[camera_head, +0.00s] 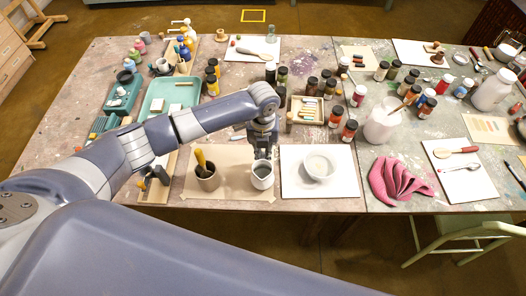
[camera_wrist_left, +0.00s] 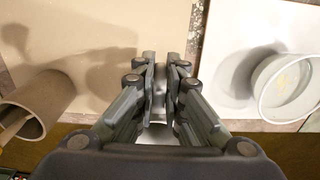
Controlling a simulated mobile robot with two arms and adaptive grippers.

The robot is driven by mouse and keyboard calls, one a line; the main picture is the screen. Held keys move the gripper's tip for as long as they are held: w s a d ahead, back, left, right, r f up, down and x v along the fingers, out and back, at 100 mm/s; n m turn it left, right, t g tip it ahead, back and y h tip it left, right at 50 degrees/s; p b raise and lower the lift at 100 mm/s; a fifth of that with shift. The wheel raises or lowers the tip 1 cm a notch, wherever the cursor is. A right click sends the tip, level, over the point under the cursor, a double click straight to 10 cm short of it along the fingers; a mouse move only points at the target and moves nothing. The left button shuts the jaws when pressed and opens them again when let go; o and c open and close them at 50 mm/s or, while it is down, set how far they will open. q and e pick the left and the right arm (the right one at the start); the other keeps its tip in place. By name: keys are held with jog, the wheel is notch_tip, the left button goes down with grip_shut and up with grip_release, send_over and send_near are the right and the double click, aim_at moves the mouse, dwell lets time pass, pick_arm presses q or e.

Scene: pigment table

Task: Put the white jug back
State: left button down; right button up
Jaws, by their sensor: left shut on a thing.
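The small white jug (camera_head: 262,177) is near the front edge of the table, over the right part of a tan mat (camera_head: 234,192). Its inside looks dark. My left gripper (camera_head: 263,153) comes down from above and is shut on the jug's far side. In the left wrist view the gripper (camera_wrist_left: 167,75) shows its fingers close together, with a pale part of the jug (camera_wrist_left: 157,134) between them, mostly hidden. I cannot tell whether the jug touches the mat. My right gripper is not in view.
A brown-grey pot (camera_head: 208,180) with a brush stands to the left on the mat. A white bowl (camera_head: 319,167) sits on a white sheet (camera_head: 340,188) to the right. Several paint bottles and a small tray (camera_head: 306,110) stand behind. A pink cloth (camera_head: 398,184) lies farther right.

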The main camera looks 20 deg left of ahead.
pick_arm(q)
jog(key=shift+f, duration=0.15)
jog(key=c, duration=1.7)
grip_release()
jog(key=shift+r, duration=0.65)
notch_tip(320, 180, up, 11)
jog(key=shift+r+b, duration=0.1)
jog(key=shift+b, duration=0.7)
